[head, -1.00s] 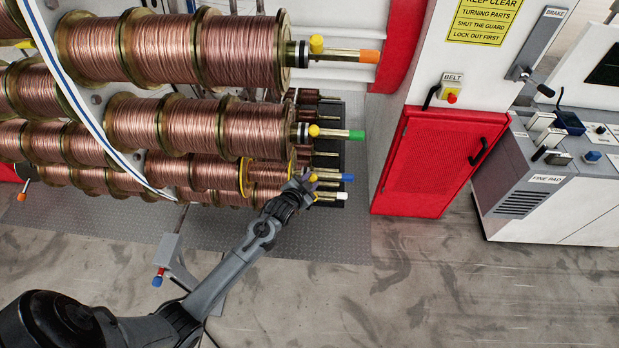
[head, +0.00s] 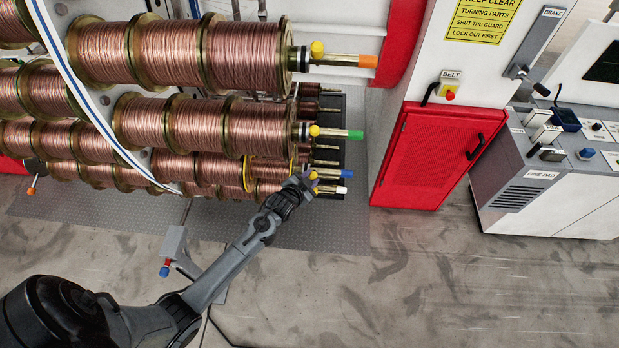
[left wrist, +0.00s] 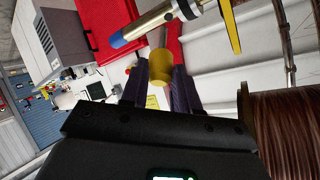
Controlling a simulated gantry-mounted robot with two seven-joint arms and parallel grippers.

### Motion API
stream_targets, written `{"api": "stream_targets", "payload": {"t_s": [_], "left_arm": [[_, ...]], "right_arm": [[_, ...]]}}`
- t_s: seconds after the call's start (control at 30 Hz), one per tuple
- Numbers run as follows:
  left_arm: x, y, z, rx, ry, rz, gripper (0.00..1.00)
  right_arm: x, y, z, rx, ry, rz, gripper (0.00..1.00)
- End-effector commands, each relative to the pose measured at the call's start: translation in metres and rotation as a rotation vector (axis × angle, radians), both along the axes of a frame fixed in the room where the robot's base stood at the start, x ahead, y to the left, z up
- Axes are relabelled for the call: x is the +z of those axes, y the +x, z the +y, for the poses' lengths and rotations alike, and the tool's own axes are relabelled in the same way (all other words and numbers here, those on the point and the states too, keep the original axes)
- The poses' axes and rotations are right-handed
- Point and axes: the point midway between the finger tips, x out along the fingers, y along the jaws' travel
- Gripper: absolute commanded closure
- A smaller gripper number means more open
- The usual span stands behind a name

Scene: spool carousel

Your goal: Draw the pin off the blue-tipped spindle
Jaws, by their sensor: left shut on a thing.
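The blue-tipped spindle (head: 347,175) is the second lowest of the spindles sticking out at the right of the spool rack. In the left wrist view its blue tip (left wrist: 117,40) and pale metal shaft show at the top. My left gripper (head: 308,181) is at this spindle, beside its spool. It is shut on the yellow-headed pin (left wrist: 160,70), whose knob sits between the two dark fingers. The pin's grey stem points up to the spindle shaft; I cannot tell how deep it sits. My right gripper is not in view.
The orange-tipped (head: 368,62) and green-tipped (head: 355,134) spindles are above, the white-tipped one (head: 341,190) just below, each with a yellow knob. A red mesh cabinet (head: 432,155) stands to the right.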

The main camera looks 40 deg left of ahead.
Motion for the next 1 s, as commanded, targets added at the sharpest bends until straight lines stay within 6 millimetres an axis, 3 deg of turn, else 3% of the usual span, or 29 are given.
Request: {"api": "stream_targets", "payload": {"t_s": [0.27,1.0], "left_arm": [[0.001,-0.008,-0.006,0.0,0.001,0.0,1.0],[0.0,-0.08,-0.057,-0.001,0.0,0.0,1.0]], "right_arm": [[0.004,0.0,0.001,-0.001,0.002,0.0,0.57],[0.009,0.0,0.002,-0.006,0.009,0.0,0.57]]}}
